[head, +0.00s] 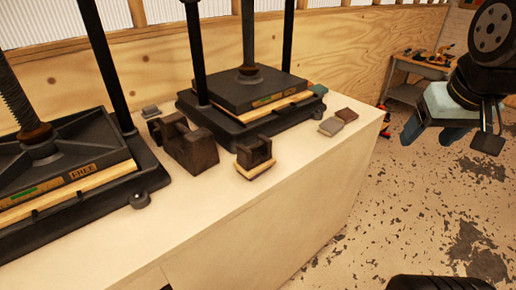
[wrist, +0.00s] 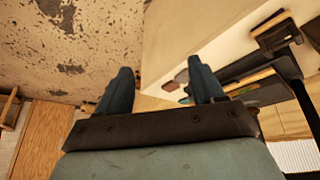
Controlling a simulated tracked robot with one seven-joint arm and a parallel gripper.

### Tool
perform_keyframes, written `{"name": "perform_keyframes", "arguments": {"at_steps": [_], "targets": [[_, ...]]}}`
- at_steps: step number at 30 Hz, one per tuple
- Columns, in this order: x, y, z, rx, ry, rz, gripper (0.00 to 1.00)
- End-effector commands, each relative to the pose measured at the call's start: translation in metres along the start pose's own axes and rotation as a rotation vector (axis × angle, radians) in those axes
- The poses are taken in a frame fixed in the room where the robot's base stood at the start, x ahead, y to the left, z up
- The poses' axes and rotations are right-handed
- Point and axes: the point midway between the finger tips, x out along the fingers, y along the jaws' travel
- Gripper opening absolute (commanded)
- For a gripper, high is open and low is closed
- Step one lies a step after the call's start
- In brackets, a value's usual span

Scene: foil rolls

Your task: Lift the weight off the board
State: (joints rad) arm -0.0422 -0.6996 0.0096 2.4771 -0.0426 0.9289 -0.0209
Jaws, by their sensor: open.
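A dark brown weight (head: 254,152) with a raised handle-like top sits upright on a small pale board (head: 243,174) near the front edge of the bench. The weight also shows at the upper right of the wrist view (wrist: 277,36). My gripper (head: 432,134) is open and empty, high at the right of the head view, beyond the bench's end and well apart from the weight. In the wrist view its two blue fingers (wrist: 161,75) are spread with nothing between them.
A larger brown block (head: 187,146) stands left of the weight. Two black presses (head: 262,92) (head: 62,165) stand on the pale bench (head: 290,185). Small flat blocks (head: 331,126) lie near its right end. The bench front is clear; a tool table (head: 415,70) stands behind.

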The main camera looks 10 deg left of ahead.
Motion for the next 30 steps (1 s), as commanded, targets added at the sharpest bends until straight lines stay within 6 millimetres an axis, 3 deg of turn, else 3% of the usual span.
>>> {"name": "perform_keyframes", "arguments": {"at_steps": [6,17,23,30], "targets": [[0.021,-0.023,-0.024,-0.293,-0.158,0.049,0.89],[0.06,-0.083,-0.066,-0.832,-0.392,0.17,0.89],[0.083,-0.129,-0.085,-1.129,-0.494,0.256,0.89],[0.111,-0.201,-0.098,-1.481,-0.591,0.382,0.89]]}}
